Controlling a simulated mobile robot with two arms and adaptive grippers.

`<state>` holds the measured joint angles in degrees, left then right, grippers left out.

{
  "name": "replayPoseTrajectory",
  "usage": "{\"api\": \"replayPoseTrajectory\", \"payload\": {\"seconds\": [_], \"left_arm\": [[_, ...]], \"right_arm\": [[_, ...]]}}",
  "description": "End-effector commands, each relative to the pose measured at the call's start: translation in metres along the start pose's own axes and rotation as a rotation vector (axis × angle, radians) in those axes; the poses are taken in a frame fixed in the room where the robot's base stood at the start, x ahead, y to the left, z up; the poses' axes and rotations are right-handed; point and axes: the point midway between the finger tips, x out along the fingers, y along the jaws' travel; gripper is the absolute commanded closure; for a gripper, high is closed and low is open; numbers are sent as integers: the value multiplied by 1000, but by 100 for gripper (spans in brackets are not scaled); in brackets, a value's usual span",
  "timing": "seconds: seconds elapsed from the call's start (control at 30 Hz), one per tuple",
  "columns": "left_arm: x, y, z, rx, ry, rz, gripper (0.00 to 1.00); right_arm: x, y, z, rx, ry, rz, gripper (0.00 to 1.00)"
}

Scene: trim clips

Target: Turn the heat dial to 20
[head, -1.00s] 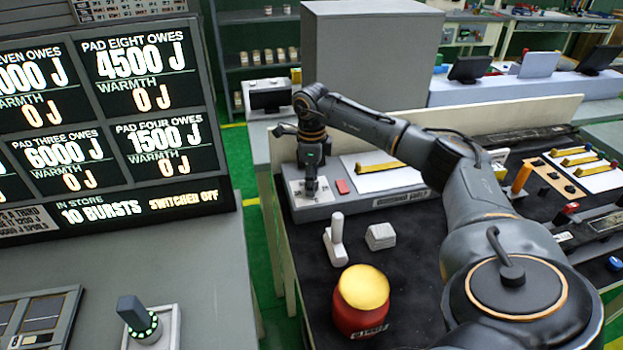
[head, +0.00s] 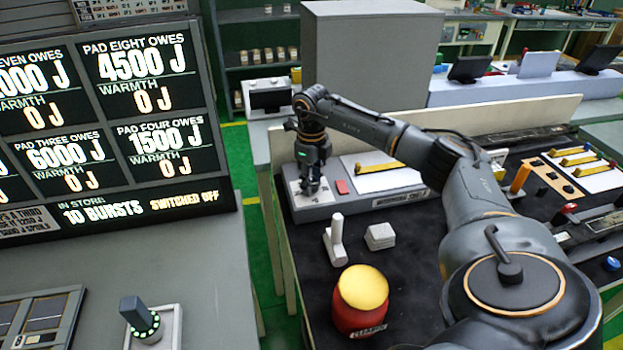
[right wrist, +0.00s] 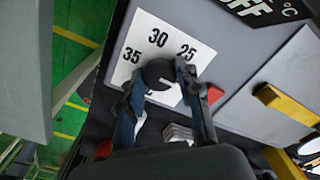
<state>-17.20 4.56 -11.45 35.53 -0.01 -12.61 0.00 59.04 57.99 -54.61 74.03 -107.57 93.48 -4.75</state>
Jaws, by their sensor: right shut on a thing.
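The heat dial (right wrist: 158,74) is a dark round knob on a white scale plate (right wrist: 136,57) with 35, 30 and 25 readable in the right wrist view. Other numbers are partly hidden by my fingers. A short white mark shows on the knob, but I cannot tell which number it points at. My right gripper (right wrist: 162,90) is shut on the dial, one finger on each side. In the head view my right gripper (head: 311,187) points down over the plate at the left end of a grey box (head: 352,203) and mostly hides the dial. My left gripper is out of view.
A display (right wrist: 262,10) reads OFF °C.

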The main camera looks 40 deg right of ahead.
Motion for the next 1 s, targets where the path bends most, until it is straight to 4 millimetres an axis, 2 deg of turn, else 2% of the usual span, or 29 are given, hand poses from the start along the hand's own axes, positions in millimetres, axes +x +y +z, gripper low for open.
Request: {"api": "replayPoseTrajectory", "payload": {"seconds": [0.23, 0.27, 0.33, 0.37, 0.73, 0.87, 1.0], "left_arm": [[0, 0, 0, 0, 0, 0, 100], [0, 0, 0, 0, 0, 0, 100], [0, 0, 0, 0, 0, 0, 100], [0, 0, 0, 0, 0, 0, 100], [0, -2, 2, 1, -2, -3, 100], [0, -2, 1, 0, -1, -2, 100], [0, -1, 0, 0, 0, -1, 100]], "right_arm": [[0, -1, 0, 3, -1, -1, 97], [0, -1, 0, 3, -1, -1, 60], [0, 0, 0, 2, -1, -1, 45], [0, 0, 0, 2, -1, -1, 43], [-6, 0, 0, 0, -2, 0, 43], [-24, 0, 1, -1, -4, 0, 43], [-55, -1, 1, 0, -5, -2, 43]]}}
